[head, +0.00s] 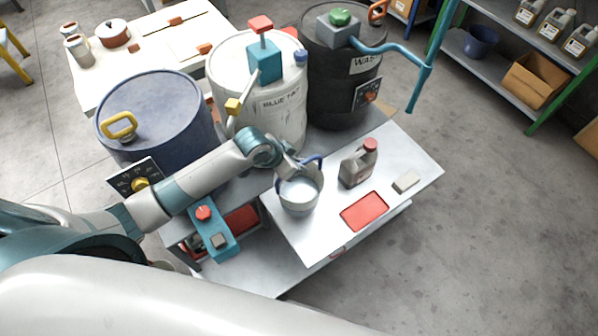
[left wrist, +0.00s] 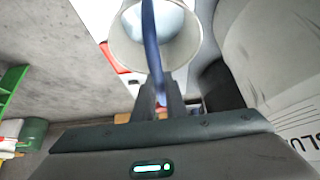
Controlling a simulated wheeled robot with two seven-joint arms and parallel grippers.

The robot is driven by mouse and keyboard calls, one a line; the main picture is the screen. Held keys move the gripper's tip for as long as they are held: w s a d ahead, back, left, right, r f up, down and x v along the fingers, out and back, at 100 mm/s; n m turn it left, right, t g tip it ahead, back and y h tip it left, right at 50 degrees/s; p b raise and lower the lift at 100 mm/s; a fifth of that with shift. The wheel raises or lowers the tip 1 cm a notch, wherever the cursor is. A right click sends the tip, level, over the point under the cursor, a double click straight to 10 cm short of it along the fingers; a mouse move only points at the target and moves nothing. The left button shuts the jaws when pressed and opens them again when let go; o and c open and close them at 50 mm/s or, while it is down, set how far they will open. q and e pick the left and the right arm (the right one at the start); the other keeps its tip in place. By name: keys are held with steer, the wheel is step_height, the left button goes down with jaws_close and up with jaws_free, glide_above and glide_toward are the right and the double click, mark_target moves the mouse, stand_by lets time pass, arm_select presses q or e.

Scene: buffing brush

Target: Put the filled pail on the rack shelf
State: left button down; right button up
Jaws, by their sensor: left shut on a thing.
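The pail (head: 299,197) is light grey with pale liquid inside and a blue handle (head: 313,160). It is upright at the left part of the white table (head: 330,239); I cannot tell whether its base touches the top. My left gripper (head: 290,167) is shut on the handle at the pail's rim. In the left wrist view the pail (left wrist: 190,55) is beyond the fingers (left wrist: 157,100), with the blue handle running between them. The rack shelf (head: 465,45) is at the upper right, with a dark blue pot (head: 481,40) on it. My right gripper is out of view.
Blue (head: 155,110), white (head: 250,85) and black (head: 340,75) drums stand behind. A cardboard box (head: 536,80) occupies the rack; open floor lies before it.

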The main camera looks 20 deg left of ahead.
arm_select(q)
steer(key=shift+w+f+p, duration=0.1)
steer(key=shift+f+p, duration=0.45)
steer(key=shift+f, duration=1.45)
steer(key=c, duration=1.8)
jaws_free()
steer(key=shift+f, duration=0.1)
steer(key=b+v, duration=0.1)
steer(key=v, duration=1.1)
steer(key=shift+b, duration=0.3)
